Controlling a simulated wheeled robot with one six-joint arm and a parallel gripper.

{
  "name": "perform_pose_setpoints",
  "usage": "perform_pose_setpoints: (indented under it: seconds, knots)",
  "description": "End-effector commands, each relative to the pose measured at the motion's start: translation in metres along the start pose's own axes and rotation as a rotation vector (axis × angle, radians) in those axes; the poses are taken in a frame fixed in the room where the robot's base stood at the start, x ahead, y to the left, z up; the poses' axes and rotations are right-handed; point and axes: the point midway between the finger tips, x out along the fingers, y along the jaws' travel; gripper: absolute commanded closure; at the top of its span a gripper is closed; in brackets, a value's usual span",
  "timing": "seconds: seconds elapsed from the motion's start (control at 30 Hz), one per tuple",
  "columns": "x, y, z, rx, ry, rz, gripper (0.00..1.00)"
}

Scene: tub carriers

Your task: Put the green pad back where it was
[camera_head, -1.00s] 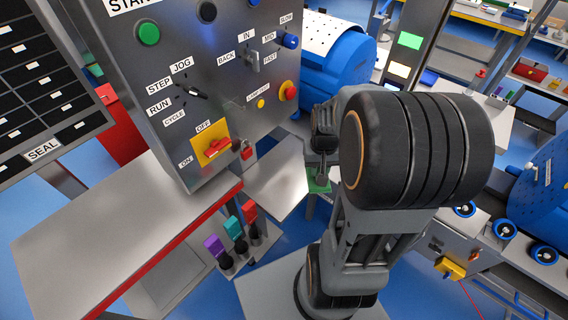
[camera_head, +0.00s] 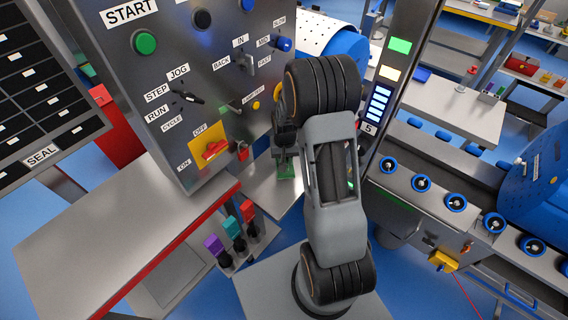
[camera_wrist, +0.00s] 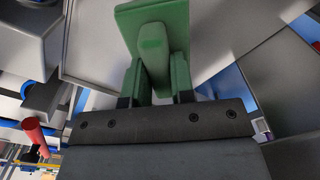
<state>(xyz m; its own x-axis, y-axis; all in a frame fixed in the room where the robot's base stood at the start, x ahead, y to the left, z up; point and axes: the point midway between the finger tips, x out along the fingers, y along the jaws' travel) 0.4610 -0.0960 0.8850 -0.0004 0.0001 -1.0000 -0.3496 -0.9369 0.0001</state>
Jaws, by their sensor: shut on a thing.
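The green pad (camera_wrist: 152,17) fills the upper middle of the wrist view. It is a flat green plate with a raised block. My gripper (camera_wrist: 158,78) is shut on that block, one finger on each side. In the head view the green pad (camera_head: 286,171) shows as a small patch below my gripper (camera_head: 285,150), in front of the grey control panel's lower right edge. It appears held in the air over a pale surface; the gap cannot be judged. My arm hides part of the area behind it.
A control panel (camera_head: 215,75) with knobs and a red switch stands at left. A steel table (camera_head: 110,225) with a red edge is in front of it. A small rack holds purple, teal and red-topped tools (camera_head: 233,229). A roller conveyor (camera_head: 420,183) runs at right.

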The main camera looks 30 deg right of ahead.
Motion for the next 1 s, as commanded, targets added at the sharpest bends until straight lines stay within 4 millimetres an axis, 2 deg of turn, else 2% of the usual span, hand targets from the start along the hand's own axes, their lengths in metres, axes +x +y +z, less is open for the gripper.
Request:
perform_pose_setpoints:
  seconds: [0.23, 0.5, 0.53, 0.7, 0.8, 1.0]
  knots:
    - [0.028, -0.001, -0.001, 0.000, -0.002, 0.000, 0.96]
    - [0.033, -0.001, -0.001, 0.000, -0.001, 0.000, 0.96]
    - [0.033, -0.001, -0.001, 0.000, -0.002, 0.000, 0.76]
    - [0.033, -0.001, -0.001, 0.000, -0.001, 0.000, 0.60]
    - [0.033, -0.001, -0.001, 0.000, -0.001, 0.000, 0.51]
    - [0.032, -0.001, -0.001, 0.000, 0.000, 0.000, 0.51]
